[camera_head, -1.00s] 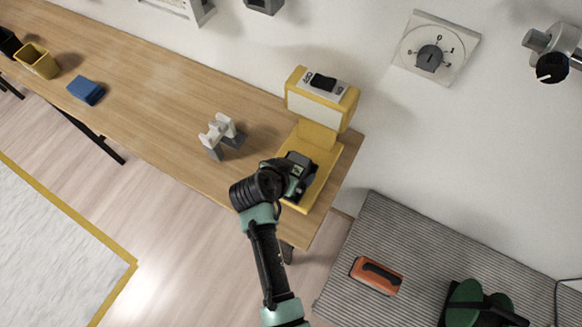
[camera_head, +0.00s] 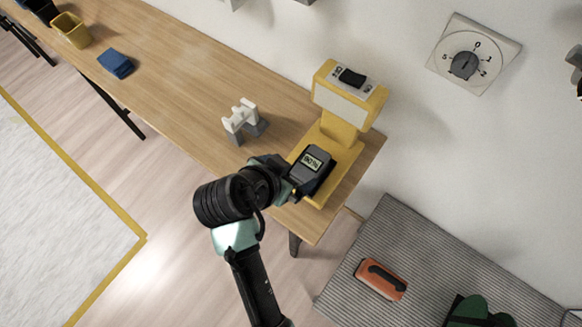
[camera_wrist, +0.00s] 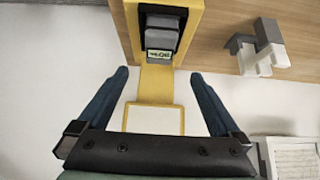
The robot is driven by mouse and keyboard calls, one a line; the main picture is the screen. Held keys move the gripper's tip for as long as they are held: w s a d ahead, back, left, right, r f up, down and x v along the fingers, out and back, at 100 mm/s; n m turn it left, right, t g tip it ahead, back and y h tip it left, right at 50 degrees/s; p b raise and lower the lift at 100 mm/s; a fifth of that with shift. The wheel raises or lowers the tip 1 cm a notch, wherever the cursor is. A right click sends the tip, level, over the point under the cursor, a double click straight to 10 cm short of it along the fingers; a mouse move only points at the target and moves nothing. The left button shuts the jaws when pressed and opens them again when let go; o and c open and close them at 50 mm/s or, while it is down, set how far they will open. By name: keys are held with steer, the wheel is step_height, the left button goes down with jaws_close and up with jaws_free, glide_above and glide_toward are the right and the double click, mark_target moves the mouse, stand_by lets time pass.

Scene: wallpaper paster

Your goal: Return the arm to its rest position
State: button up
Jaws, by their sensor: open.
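My arm comes up from the bottom of the head view, its black wrist bent toward the table. My gripper (camera_wrist: 160,76) is open and empty in the wrist view, its two blue-grey fingers spread wide apart. In the head view the gripper (camera_head: 281,183) is at the front edge of a yellow stand (camera_head: 345,120), left of a dark grey device (camera_head: 312,170) with a small lit display. The device rests on the stand's base. In the wrist view the device (camera_wrist: 159,35) lies ahead, beyond the fingertips. The head view partly hides the fingers.
A white-and-grey holder (camera_head: 243,120) stands on the wooden table (camera_head: 190,85) left of the stand. A blue block (camera_head: 116,63) and yellow bin (camera_head: 72,30) are farther left. A dial (camera_head: 466,65) is on the wall. An orange tool (camera_head: 381,279) lies on a striped grey surface.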

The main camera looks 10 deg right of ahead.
stand_by(0.6)
steer(key=w+a+r+n+t+y, duration=0.1)
steer(key=w+r+t, duration=0.3)
steer(key=r, duration=0.7)
steer(key=w+a+r+n+t+y, duration=0.1)
steer(key=w+a+r+n+t, duration=0.2)
steer(key=r, duration=0.7)
steer(key=w+r+t+y, duration=0.1)
steer(key=w+r+t, duration=0.4)
steer(key=r, duration=0.6)
steer(key=s+r+n+t+y, duration=0.1)
steer(key=s+r+t, duration=0.2)
steer(key=r, duration=0.6)
steer(key=s+r+n+t, duration=0.2)
steer(key=s+r, duration=0.3)
steer(key=r, duration=0.5)
steer(key=s+r+n+t+y, duration=0.1)
steer(key=s+r+t, duration=0.3)
steer(key=r, duration=0.6)
steer(key=shift+s+a+n+t+y, duration=0.3)
steer(key=shift+n+t, duration=0.1)
steer(key=shift+n, duration=0.1)
steer(key=shift+w, duration=0.1)
